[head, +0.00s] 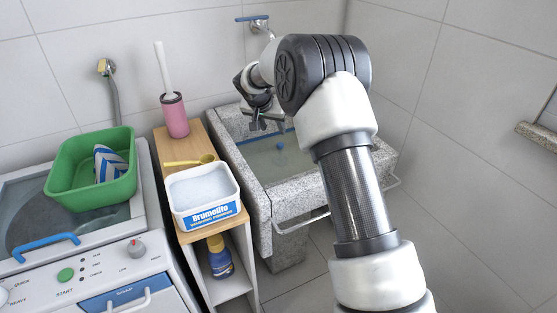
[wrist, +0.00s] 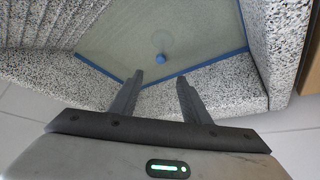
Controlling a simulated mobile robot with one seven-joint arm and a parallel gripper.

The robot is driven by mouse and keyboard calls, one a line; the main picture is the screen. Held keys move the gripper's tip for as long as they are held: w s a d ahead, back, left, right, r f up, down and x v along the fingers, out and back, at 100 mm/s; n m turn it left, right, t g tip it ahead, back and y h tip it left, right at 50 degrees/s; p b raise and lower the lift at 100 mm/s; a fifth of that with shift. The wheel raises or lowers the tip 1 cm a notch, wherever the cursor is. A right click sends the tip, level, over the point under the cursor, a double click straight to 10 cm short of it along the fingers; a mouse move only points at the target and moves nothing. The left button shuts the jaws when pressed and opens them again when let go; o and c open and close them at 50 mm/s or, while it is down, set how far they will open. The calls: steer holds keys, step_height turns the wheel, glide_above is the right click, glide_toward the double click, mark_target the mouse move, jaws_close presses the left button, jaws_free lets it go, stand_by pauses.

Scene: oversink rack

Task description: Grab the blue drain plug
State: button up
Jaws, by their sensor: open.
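The blue drain plug (head: 280,146) is a small round blue thing in the sink basin, in the middle of the head view. It also shows in the wrist view (wrist: 160,57), beyond my fingertips and roughly in line with the gap between them. The granite sink (head: 292,184) holds greenish water with a blue line around its edge. My gripper (head: 262,123) is over the back part of the sink. In the wrist view my gripper (wrist: 158,78) has its two dark fingers apart with nothing between them. The plug is clear of the fingers.
A wooden shelf (head: 190,147) left of the sink carries a powder tub (head: 205,213), a yellow scoop (head: 190,162) and a pink brush holder (head: 175,115). A tap (head: 259,25) is on the wall above. A green basin (head: 75,200) sits on the washing machine (head: 100,255).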

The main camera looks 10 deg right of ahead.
steer(key=b, duration=0.1)
glide_toward(280, 144)
steer(key=x, duration=0.4)
steer(key=shift+s+d+f, duration=0.15)
steer(key=shift+d+f, duration=0.05)
steer(key=shift+f, duration=0.05)
steer(key=shift+w+b+x, duration=0.15)
steer(key=shift+b+x, duration=0.3)
steer(key=shift+x, duration=1.1)
steer(key=shift+w+b+x, duration=0.15)
steer(key=shift+b+x, duration=0.25)
steer(key=shift+x, duration=1.2)
steer(key=shift+a+r, duration=0.15)
steer(key=shift+r, duration=0.05)
steer(key=shift+c, duration=0.4)
jaws_close()
